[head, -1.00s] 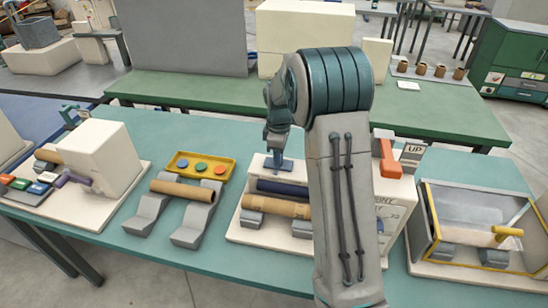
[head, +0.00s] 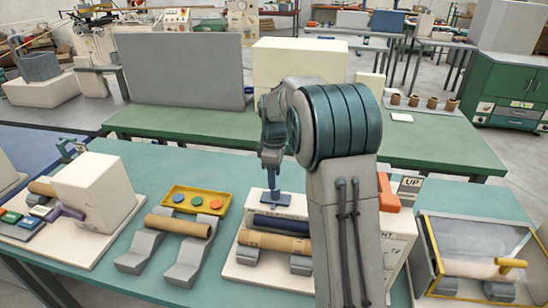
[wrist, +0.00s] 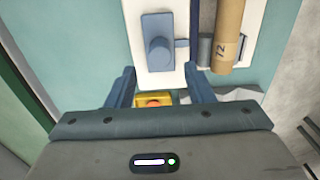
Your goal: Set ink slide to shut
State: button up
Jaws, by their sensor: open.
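The ink slide appears to be the blue plate with an upright blue knob (wrist: 160,54) at one end of a white machine base. In the head view the blue plate (head: 282,200) is behind a dark blue roller (head: 281,223) and a cardboard tube (head: 272,242). My gripper (wrist: 163,90) is open and empty in the wrist view, with the knob just beyond the fingertips, roughly in line with the gap. In the head view my gripper (head: 271,160) points down above the plate. I cannot tell whether it touches the knob.
A yellow tray (head: 196,200) with coloured discs and grey cradles holding a tube (head: 178,226) stand left of the machine. My arm hides part of the machine. An orange lever (head: 388,192) with an UP sign is at right, beside a yellow-framed box (head: 427,240).

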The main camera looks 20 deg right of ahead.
notch_tip(320, 180, up, 8)
jog(key=shift+f, duration=0.15)
dwell(0.4)
